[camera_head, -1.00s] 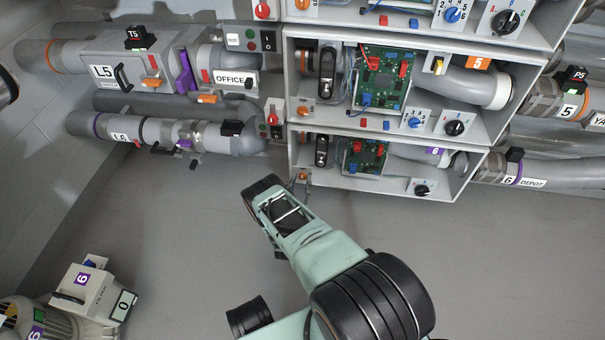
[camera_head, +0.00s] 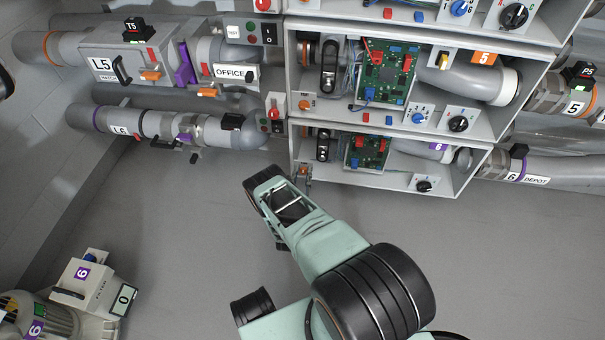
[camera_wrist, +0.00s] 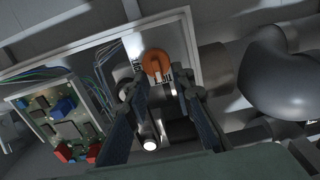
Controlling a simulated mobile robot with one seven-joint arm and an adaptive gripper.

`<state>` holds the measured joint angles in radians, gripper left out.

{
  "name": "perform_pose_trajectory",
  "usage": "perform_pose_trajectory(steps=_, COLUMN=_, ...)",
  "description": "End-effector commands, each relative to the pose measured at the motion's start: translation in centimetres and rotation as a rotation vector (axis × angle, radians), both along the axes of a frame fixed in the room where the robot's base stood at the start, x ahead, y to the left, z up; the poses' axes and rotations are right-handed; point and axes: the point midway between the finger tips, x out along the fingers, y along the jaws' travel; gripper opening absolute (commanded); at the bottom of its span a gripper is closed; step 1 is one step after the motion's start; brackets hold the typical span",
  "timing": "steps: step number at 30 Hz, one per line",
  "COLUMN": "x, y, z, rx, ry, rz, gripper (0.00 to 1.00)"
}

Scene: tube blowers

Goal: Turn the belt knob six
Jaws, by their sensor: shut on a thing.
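The belt knob six, a small orange knob, shows at the lower left corner of the bottom box, where my arm's end partly hides it in the head view (camera_head: 304,170). In the wrist view the orange knob (camera_wrist: 156,62) sits on a pale panel with small dark lettering, too small to read surely. My gripper (camera_wrist: 162,80) has its dark fingers on either side of the knob, shut on it. In the head view my gripper (camera_head: 297,180) is at the box's lower left corner, mostly hidden behind my wrist.
The bottom box (camera_head: 440,190) holds a green circuit board (camera_head: 366,152) and a black knob (camera_head: 424,186). The pipe marked L6 (camera_head: 160,128) ends left of it. A machine marked 6 (camera_head: 90,285) stands at lower left. Open floor lies below the boxes.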

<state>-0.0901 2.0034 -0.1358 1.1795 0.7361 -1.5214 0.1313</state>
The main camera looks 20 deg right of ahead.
Motion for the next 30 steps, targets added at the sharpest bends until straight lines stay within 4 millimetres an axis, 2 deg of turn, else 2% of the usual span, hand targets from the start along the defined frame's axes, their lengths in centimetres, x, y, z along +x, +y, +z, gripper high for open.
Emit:
perform_pose_trajectory(steps=11, x=-0.2, y=-0.3, z=-0.1, rx=0.14, ry=-0.093, rz=-0.001, gripper=0.0)
perform_pose_trajectory(steps=30, x=-0.7, y=-1.1, z=-0.6, rx=0.638, ry=-0.43, rz=-0.001, gripper=0.0)
